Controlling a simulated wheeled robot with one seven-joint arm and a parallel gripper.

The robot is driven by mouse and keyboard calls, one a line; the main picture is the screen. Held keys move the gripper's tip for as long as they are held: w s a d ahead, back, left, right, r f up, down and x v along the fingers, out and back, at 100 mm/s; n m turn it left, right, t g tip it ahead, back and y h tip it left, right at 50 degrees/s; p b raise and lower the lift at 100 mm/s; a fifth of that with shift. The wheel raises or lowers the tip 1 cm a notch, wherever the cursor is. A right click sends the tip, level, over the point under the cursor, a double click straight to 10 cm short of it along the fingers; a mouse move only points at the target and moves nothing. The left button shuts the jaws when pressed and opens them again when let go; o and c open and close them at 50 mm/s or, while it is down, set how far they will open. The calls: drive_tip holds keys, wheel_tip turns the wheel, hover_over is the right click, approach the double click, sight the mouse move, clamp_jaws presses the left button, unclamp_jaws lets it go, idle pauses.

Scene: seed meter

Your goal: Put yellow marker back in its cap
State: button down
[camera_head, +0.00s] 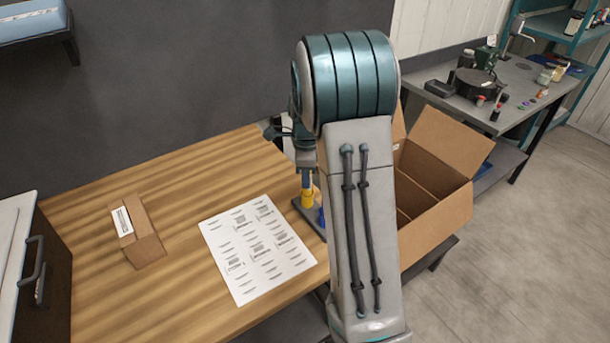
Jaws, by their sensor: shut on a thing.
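The yellow marker (307,181) is upright at the right part of the wooden table. My gripper (306,172) points down from above and is shut on it. Just below, more yellow (307,199) shows at a dark flat holder (312,218); this looks like the cap. I cannot tell whether marker and cap are joined or only lined up. A blue piece (322,217) stands beside the yellow one on the holder. My arm hides the right part of the holder and anything behind it.
A printed sheet (257,248) lies left of the holder, and a small cardboard box (137,232) farther left. An open cardboard carton (437,200) stands right of my arm. A grey bench (519,84) with jars is at the back right. The table between box and sheet is clear.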

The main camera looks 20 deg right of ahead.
drive_tip(key=shift+f+b, duration=0.5)
drive_tip(key=shift+f, duration=0.2)
idle(0.7)
drive_tip(key=c, duration=1.2)
unclamp_jaws()
wheel_tip(320, 180, up, 14)
drive_tip(key=shift+f+b, duration=0.1)
drive_tip(key=shift+b, duration=0.4)
drive_tip(key=shift+s+a+n, duration=0.2)
drive_tip(key=shift+s+n, duration=0.1)
drive_tip(key=s+a+f+n+t, duration=0.1)
drive_tip(key=s+a+n, duration=0.2)
drive_tip(key=s+n, duration=0.4)
drive_tip(key=s+a+f+n+t, duration=0.1)
drive_tip(key=s+a+n, duration=0.2)
drive_tip(key=s+n, duration=0.4)
drive_tip(key=s+a+f+n+t, duration=0.1)
drive_tip(key=s+a+n, duration=0.3)
drive_tip(key=s+n, duration=0.4)
drive_tip(key=shift+s+a, duration=0.1)
drive_tip(key=shift+s, duration=0.75)
